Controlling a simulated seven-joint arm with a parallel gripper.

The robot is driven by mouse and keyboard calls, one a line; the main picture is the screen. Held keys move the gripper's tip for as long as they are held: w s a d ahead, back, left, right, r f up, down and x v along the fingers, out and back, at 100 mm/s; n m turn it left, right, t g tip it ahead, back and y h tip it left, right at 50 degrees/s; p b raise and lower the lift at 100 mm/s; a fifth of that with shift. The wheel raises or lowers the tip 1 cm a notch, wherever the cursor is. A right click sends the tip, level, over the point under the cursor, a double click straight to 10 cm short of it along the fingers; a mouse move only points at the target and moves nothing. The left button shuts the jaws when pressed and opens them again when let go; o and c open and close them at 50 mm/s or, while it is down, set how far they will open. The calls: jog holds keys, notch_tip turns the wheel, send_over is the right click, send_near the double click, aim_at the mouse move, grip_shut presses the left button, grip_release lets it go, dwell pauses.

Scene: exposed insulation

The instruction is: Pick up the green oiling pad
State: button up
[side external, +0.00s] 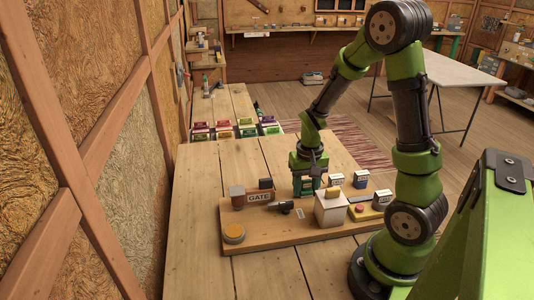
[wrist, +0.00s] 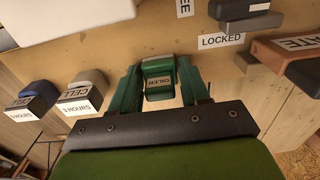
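The green oiling pad (wrist: 158,68) is a small green block with a pale label, seen in the wrist view between the two fingers of my gripper (wrist: 158,85). The fingers stand apart, one on each side of it, with narrow gaps; firm contact is not visible. In the side view my gripper (side external: 308,187) points down at the back middle of the wooden board (side external: 270,245). The pad is hard to separate from the green fingers there.
A GATE block (side external: 260,197) and black handle (side external: 284,207) stand left of my gripper. A white box (side external: 331,209) is in front to the right, with small labelled blocks (side external: 361,180) behind it. The table's left side is clear.

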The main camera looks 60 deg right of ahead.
aim_at(307, 180)
jog(key=c, duration=0.6)
notch_tip(307, 180, up, 10)
jog(key=shift+r, duration=0.1)
jog(key=o, duration=0.5)
jog(key=shift+c, duration=0.2)
jog(key=c, duration=0.4)
